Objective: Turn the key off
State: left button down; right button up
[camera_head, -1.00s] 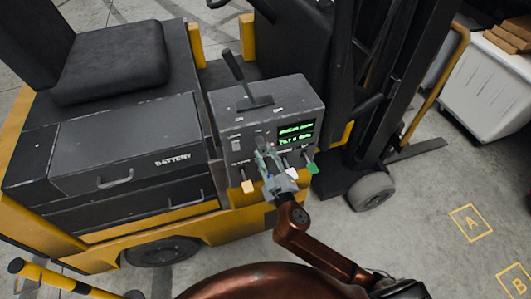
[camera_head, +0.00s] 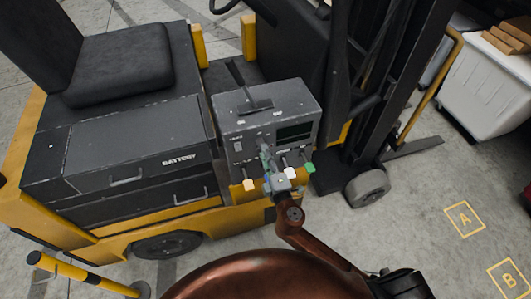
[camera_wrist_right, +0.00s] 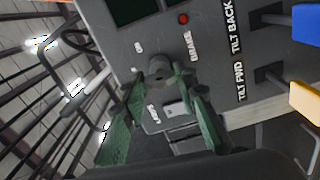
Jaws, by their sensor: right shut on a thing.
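The dark grey control panel (camera_head: 262,110) of the forklift stands in front of me. Its display (camera_head: 294,131) is dark. In the right wrist view a round grey key switch (camera_wrist_right: 159,68) sits on the panel between an upper and a lower label. My right gripper (camera_head: 266,155) is at the panel's front face. Its green fingers (camera_wrist_right: 158,82) also show in the wrist view, shut on the key at the switch; the key itself is mostly hidden between them. My left gripper is not in view.
Levers with yellow, white and green (camera_head: 309,168) knobs stick out close around my right gripper. A black lever (camera_head: 236,75) stands on the panel's top. The battery box (camera_head: 145,144) is at the left, the mast at the right. Open floor lies at the lower right.

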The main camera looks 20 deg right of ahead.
jog(key=shift+n, duration=0.6)
jog(key=shift+p, duration=0.3)
jog(key=o, duration=1.2)
jog(key=shift+c, duration=0.2)
jog(key=s, duration=1.2)
jog(key=shift+d, duration=0.15)
jog(key=shift+f, duration=0.1)
